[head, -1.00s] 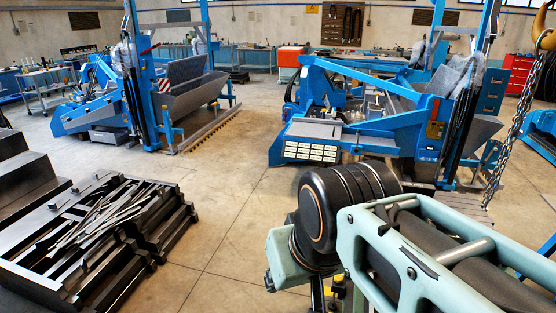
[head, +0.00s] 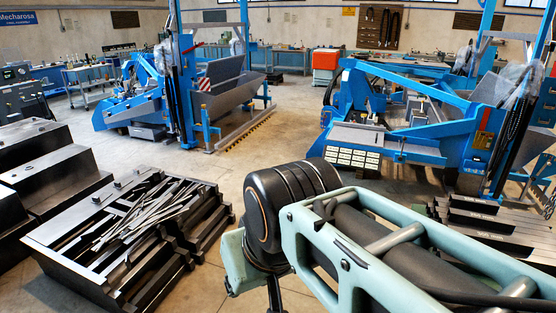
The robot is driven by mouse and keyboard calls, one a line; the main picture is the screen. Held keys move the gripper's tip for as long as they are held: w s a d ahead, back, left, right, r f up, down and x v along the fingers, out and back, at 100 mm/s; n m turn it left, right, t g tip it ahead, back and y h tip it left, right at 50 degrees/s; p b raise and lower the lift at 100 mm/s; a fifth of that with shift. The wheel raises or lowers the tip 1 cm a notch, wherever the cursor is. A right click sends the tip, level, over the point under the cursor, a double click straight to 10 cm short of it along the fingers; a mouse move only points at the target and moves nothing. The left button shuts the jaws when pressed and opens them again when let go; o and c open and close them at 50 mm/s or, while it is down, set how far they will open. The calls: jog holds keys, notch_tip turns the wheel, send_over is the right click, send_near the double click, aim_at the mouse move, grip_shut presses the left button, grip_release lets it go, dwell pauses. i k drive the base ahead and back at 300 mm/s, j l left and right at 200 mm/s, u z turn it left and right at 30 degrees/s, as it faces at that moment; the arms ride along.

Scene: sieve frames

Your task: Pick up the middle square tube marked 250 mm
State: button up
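Several long dark bars (head: 484,222) lie side by side at the right edge, partly behind my arm. They carry small pale markings on their ends that are too small to read, so I cannot tell which, if any, is the middle 250 mm square tube. My pale green and black arm fills the lower centre and right. I cannot make out my gripper or its fingers in the head view.
A dark slatted rack (head: 110,240) with loose thin metal strips (head: 160,208) on top stands at the lower left. Dark blocks (head: 50,170) stand beside it. Blue machines stand left (head: 185,90) and right (head: 395,125) behind. Concrete floor between them is clear.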

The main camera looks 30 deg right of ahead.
aim_at(455, 214)
jog(key=i+j, duration=0.2)
jog(key=i, duration=0.25)
jog(key=i+j, duration=0.2)
jog(key=i, duration=0.3)
jog(key=i+z, duration=1.1)
jog(key=z, duration=0.2)
jog(key=i+l+z, duration=0.1)
jog(key=z, duration=0.25)
jog(key=i+j+z, duration=0.1)
jog(key=i+z, duration=0.15)
jog(key=z, duration=0.15)
jog(key=i+z, duration=0.15)
jog(key=z, duration=0.25)
jog(key=i+l+z, duration=0.1)
jog(key=z, duration=0.3)
jog(key=i+j+z, duration=0.1)
jog(key=i+z, duration=0.15)
jog(key=z, duration=0.15)
jog(key=i+z, duration=0.15)
jog(key=z, duration=0.15)
jog(key=i+z, duration=0.15)
jog(key=z, duration=0.15)
jog(key=i+l+z, duration=0.1)
jog(key=l+z, duration=0.15)
jog(key=z, duration=0.25)
jog(key=i+l, duration=0.15)
jog(key=l, duration=0.25)
